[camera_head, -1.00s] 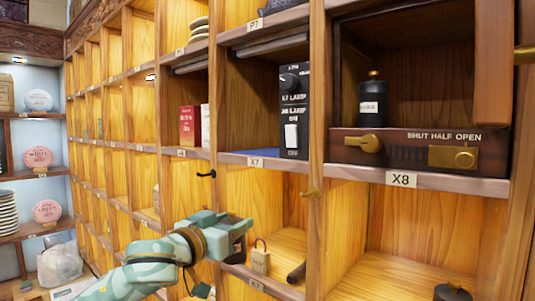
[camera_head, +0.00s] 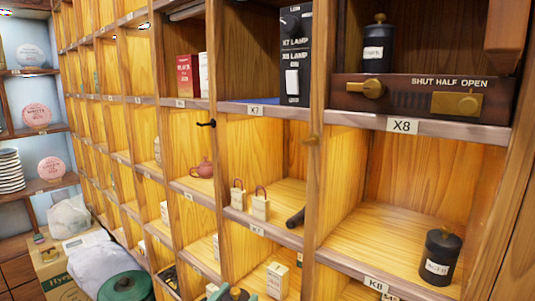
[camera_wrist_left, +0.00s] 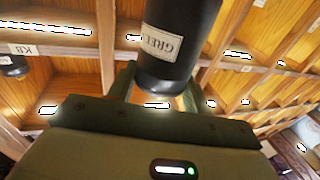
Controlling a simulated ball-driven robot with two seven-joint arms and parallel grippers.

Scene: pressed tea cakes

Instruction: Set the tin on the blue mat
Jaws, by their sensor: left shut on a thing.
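The blue mat (camera_head: 262,101) shows as a thin blue strip on the floor of the X7 compartment, partly hidden by the lamp switch panel. My left gripper (camera_head: 232,292) is at the bottom edge of the head view, mostly cut off and well below the mat. In the left wrist view the gripper (camera_wrist_left: 158,84) is shut on a dark tin (camera_wrist_left: 178,45) with a pale label starting "GREE". The head view shows little of this tin. My right gripper is not in view.
A further black tin (camera_head: 440,258) stands in the K8 compartment. The lamp panel (camera_head: 296,55) crowds X7's right side.

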